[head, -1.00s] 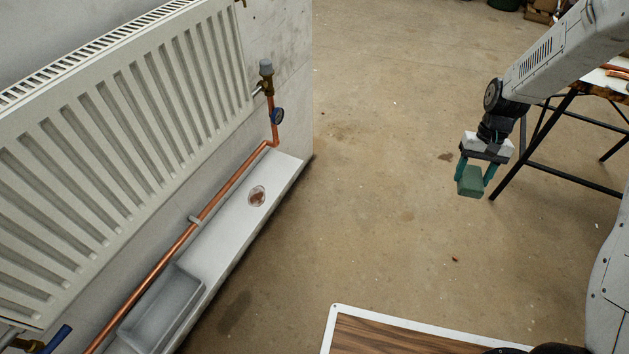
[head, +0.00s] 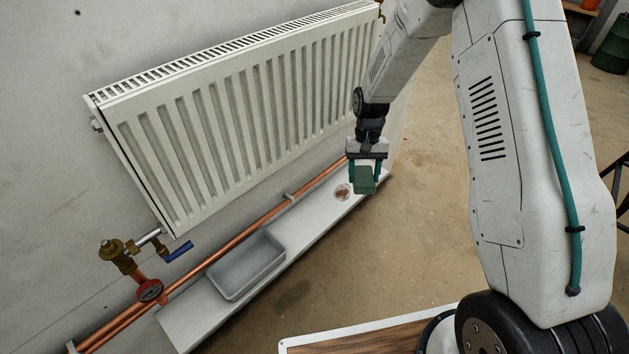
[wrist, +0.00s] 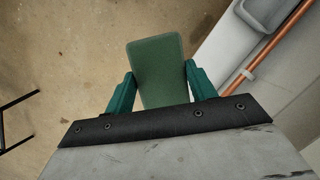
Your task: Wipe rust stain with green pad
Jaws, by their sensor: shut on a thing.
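The green pad (head: 364,179) is a small block held between the teal fingers of my gripper (head: 366,180). In the wrist view the pad (wrist: 157,70) sits between both fingers of my gripper (wrist: 160,88), which are shut on its sides. The rust stain (head: 342,192) is a round reddish-brown patch on the white ledge (head: 318,212) under the radiator. In the head view the pad appears just right of the stain, above the ledge's outer edge; its height over the ledge is hard to tell. The stain is not visible in the wrist view.
A grey tray (head: 246,266) sits on the ledge left of the stain. A copper pipe (head: 262,215) runs along the wall behind it, below the white radiator (head: 240,125). Floor right of the ledge is clear.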

